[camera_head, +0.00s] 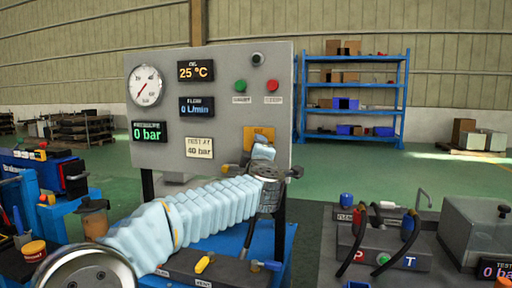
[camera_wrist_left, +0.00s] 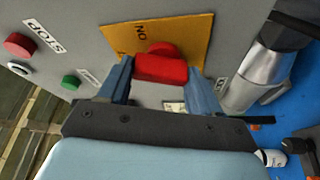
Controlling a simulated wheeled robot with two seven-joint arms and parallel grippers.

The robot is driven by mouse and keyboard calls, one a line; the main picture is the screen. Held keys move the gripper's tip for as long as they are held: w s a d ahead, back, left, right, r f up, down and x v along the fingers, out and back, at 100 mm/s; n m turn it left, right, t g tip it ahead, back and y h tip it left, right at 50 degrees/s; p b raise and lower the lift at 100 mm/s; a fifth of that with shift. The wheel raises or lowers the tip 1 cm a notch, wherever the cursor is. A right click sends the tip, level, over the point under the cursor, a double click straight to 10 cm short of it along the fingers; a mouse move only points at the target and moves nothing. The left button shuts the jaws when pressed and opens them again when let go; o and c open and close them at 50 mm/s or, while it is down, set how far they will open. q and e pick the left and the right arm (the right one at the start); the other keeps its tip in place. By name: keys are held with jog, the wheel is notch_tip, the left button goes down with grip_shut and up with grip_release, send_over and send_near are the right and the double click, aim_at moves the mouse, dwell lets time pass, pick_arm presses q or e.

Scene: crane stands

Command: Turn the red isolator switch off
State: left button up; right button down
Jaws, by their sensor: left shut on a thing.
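The red isolator switch (camera_wrist_left: 162,68) sits on a yellow plate (camera_wrist_left: 185,38) on the grey panel, and its red handle lies between my left fingers in the left wrist view. My left gripper (camera_wrist_left: 162,75) is shut on the handle. The word ON shows on the plate beyond the handle; an OFF mark is not readable. In the head view the yellow plate (camera_head: 262,132) shows above my left gripper (camera_head: 262,152), which hides the switch there. My right gripper is in neither view.
The panel (camera_head: 225,70) carries a gauge (camera_head: 146,86), displays, a green button (camera_head: 240,86) and a red stop button (camera_head: 272,86). A hose bench (camera_head: 400,245) stands at the right, blue shelving (camera_head: 352,95) behind. A silver cylinder (camera_wrist_left: 258,80) is close beside my left gripper.

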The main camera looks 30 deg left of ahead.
pick_arm(q)
jog(key=n+g, duration=0.1)
jog(key=n, duration=0.2)
jog(key=shift+n+h+p, duration=0.3)
jog(key=shift+p, duration=0.05)
dwell(0.4)
jog(key=o, duration=1.1)
jog(key=shift+c, duration=0.2)
jog(key=b+v, duration=0.2)
jog(key=v, duration=1.1)
jog(key=shift+s+d+r, duration=0.2)
jog(key=shift+s, duration=0.1)
